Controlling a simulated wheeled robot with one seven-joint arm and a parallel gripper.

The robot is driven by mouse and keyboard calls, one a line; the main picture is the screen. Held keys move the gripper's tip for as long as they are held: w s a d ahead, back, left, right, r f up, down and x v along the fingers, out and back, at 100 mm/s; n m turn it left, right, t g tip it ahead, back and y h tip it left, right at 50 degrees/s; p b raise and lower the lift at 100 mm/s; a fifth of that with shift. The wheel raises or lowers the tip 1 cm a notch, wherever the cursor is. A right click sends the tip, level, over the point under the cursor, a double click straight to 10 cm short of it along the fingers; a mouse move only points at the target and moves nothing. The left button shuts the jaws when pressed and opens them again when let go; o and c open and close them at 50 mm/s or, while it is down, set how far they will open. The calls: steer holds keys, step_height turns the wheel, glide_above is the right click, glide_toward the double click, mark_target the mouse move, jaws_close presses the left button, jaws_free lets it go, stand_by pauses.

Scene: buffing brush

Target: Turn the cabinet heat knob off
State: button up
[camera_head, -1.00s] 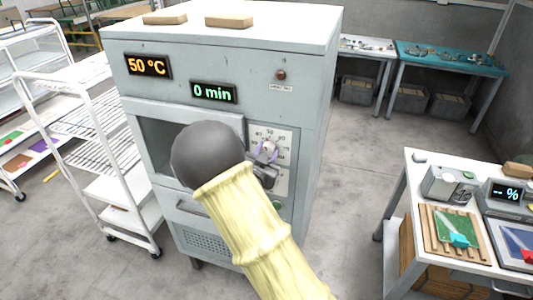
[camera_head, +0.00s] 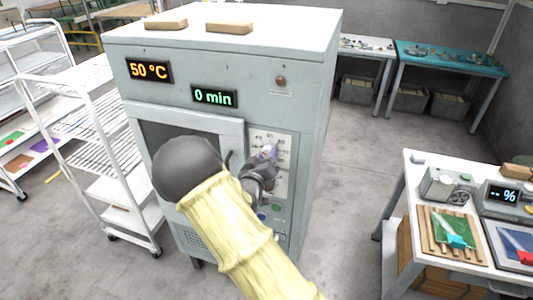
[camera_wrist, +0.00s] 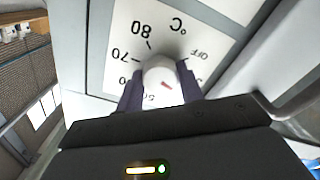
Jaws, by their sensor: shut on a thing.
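The grey cabinet (camera_head: 225,55) stands in front of me, with an orange display (camera_head: 149,70) reading 50 °C. The white dial plate (camera_head: 286,178) is on its front right side. Which number the red mark points to is unclear. My arm hides part of the cabinet's lower front.
A green display (camera_head: 214,96) reads 0 min. A brownish lamp (camera_head: 281,80) sits above the dial. A white rack (camera_head: 110,170) stands close at left. A white table (camera_head: 425,160) with a scale and coloured pieces stands at right. Floor (camera_head: 355,170) between cabinet and table is clear.

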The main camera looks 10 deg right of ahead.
steer(key=n+p, duration=0.2)
steer(key=n, duration=0.4)
steer(key=shift+r+n+p, duration=0.1)
steer(key=shift+n+p, duration=0.2)
steer(key=n+p, duration=0.1)
steer(key=n, duration=0.4)
steer(key=shift+n+p, duration=0.4)
steer(key=o, duration=1)
steer(key=shift+a, duration=0.1)
steer(key=b+v, duration=0.4)
steer(key=v, duration=1.3)
steer(key=shift+s+b, duration=0.2)
steer(key=shift+b, duration=0.2)
